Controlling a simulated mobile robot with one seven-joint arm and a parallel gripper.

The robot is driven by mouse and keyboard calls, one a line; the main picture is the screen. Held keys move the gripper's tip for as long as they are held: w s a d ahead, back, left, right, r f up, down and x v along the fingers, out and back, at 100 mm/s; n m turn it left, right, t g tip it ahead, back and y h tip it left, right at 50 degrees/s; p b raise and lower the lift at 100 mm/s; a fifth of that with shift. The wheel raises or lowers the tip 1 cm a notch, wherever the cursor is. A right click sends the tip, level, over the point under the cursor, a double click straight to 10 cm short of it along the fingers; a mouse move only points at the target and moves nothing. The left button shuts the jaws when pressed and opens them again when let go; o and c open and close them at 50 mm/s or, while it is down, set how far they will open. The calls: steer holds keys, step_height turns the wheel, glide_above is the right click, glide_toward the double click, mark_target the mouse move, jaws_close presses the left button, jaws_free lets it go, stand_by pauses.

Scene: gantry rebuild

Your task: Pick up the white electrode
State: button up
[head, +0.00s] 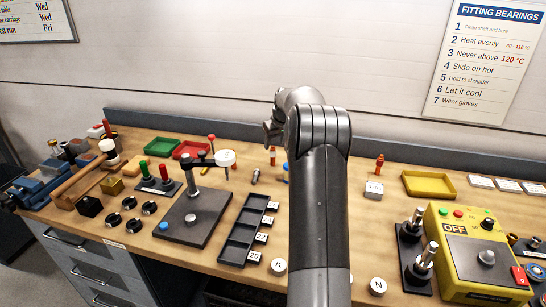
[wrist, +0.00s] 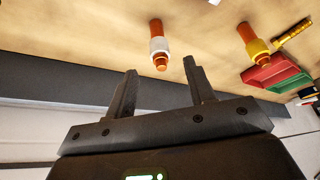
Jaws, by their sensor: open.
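The white electrode (wrist: 158,46) is an orange rod with a white band near its tip, in the upper middle of the wrist view. My gripper (wrist: 160,70) is open and empty. Its two dark fingers point toward the electrode, with the orange tip lying in line with the gap between them. In the head view my arm covers the middle of the bench. An orange rod (head: 272,157) shows just left of my arm there, but I cannot tell its band colour.
A similar rod with a yellow band (wrist: 251,42) lies to the right in the wrist view, near a green tray (wrist: 280,80) and a red tray (wrist: 273,66). In the head view a press (head: 195,215) stands left of my arm, and a yellow control box (head: 475,255) stands right.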

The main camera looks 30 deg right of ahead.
mark_target(273, 149)
steer(key=x, duration=0.7)
steer(key=shift+s+f, duration=0.1)
steer(key=shift+s, duration=0.05)
steer(key=shift+c, duration=0.2)
jaws_close()
